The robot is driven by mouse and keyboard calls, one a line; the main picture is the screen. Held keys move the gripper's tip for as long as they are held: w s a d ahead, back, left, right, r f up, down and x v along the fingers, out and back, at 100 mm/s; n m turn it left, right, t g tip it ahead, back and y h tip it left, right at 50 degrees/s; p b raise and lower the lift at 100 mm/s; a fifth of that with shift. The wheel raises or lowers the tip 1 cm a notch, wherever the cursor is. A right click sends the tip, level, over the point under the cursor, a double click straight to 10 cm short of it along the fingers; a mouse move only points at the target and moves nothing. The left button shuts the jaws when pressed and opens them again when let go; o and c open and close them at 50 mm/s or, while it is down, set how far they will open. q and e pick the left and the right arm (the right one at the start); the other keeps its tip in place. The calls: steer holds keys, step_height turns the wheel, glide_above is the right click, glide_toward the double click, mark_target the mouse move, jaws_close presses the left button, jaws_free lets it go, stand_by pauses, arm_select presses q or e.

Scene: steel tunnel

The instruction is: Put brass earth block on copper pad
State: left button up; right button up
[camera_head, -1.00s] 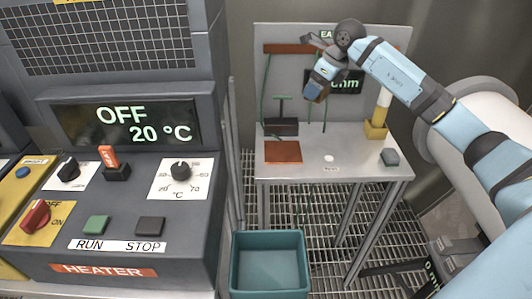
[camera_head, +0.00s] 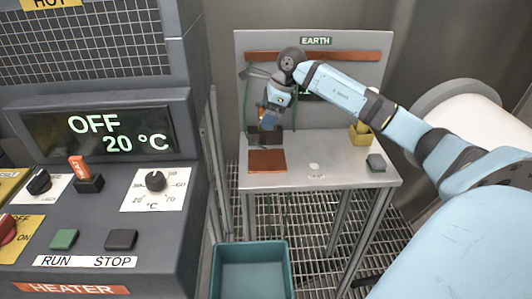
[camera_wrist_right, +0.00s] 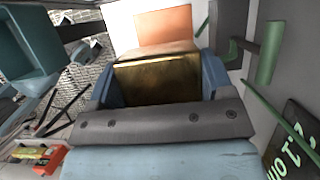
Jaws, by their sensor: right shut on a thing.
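The brass earth block (camera_wrist_right: 155,85) shows in the right wrist view as a dull gold block between blue fingers. My right gripper (camera_head: 268,119) is shut on it and holds it above the back left of the steel table, behind and above the copper pad. In the head view the block is mostly hidden by the gripper. The copper pad (camera_head: 267,161) is a flat orange-brown square at the table's left front. It also shows beyond the block in the right wrist view (camera_wrist_right: 163,24); the block is apart from it. My left gripper is not in view.
A dark clamp-like item (camera_head: 290,137) stands behind the pad. A white disc (camera_head: 314,167), a grey block (camera_head: 376,162) and a yellow holder (camera_head: 361,135) are on the steel table (camera_head: 335,178). A teal bin (camera_head: 250,250) stands in front; the heater panel (camera_head: 100,220) is left.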

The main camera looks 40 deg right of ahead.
mark_target(262, 160)
step_height(262, 160, down, 13)
steer(key=shift+r, duration=0.1)
stand_by(0.3)
steer(key=o, duration=0.9)
steer(key=shift+f, duration=0.2)
steer(key=o, duration=0.4)
steer(key=shift+r, duration=0.1)
steer(key=shift+r, duration=0.25)
steer(key=v, duration=1.1)
steer(key=shift+s+r, duration=0.1)
steer(key=shift+r, duration=0.3)
